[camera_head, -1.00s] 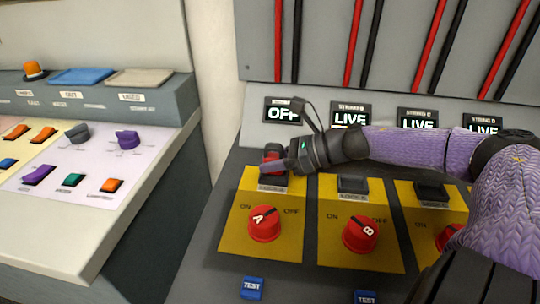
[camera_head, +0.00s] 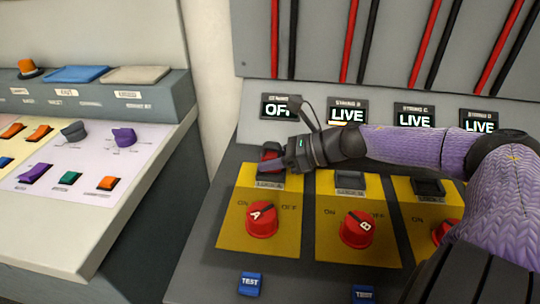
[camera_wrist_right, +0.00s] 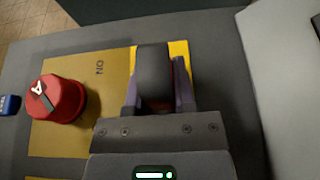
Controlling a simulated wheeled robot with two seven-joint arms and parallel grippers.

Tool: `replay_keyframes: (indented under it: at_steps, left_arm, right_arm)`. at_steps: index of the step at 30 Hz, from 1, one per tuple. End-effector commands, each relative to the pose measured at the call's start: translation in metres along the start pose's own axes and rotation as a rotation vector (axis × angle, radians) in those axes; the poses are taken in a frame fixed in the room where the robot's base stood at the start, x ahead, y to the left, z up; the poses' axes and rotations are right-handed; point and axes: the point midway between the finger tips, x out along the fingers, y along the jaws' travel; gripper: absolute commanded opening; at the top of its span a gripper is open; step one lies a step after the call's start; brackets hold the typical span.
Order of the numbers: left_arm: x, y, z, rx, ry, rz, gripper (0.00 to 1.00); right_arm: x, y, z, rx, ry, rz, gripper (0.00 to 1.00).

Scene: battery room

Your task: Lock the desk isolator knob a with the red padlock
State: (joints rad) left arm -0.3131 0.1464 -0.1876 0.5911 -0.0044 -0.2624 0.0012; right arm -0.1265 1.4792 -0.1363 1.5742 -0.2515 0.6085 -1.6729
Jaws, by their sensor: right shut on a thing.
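Red isolator knob A (camera_head: 262,219) sits on its yellow plate (camera_head: 232,236); its dark mark points up and right, toward OFF. It also shows at the left of the wrist view (camera_wrist_right: 57,98). My right gripper (camera_head: 270,164) is at the lock place above knob A, shut on the red padlock (camera_head: 271,148). In the wrist view, purple-grey fingers (camera_wrist_right: 158,95) flank a dark block with a little red showing under it. The fingers and hand hide most of the padlock, and I cannot tell how it is seated. My left gripper is not in view.
Red knob B (camera_head: 360,229) stands to the right on its own plate, with an empty dark lock block (camera_head: 350,183) above. The first display (camera_head: 280,107) reads OFF; the others read LIVE. Blue TEST buttons (camera_head: 250,283) lie below. A separate console (camera_head: 70,205) stands left.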

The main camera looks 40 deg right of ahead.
Motion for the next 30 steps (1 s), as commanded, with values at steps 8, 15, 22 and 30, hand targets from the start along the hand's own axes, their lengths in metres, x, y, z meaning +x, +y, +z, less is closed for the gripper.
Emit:
replay_keyframes:
  at_steps: [8, 15, 22, 30]
  left_arm:
    - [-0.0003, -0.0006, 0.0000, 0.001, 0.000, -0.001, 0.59]
    - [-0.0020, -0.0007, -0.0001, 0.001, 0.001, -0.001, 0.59]
    - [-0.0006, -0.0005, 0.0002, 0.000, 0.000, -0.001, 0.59]
    - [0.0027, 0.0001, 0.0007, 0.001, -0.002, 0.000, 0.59]
  right_arm:
    - [0.0000, 0.0000, 0.0003, 0.000, -0.001, 0.000, 0.00]
    - [0.0001, 0.0001, -0.0001, 0.001, 0.000, 0.000, 0.00]
    - [0.0009, 0.0000, -0.0019, 0.001, 0.000, 0.000, 0.00]
    - [0.0031, 0.0000, -0.0070, 0.001, 0.000, 0.000, 0.00]
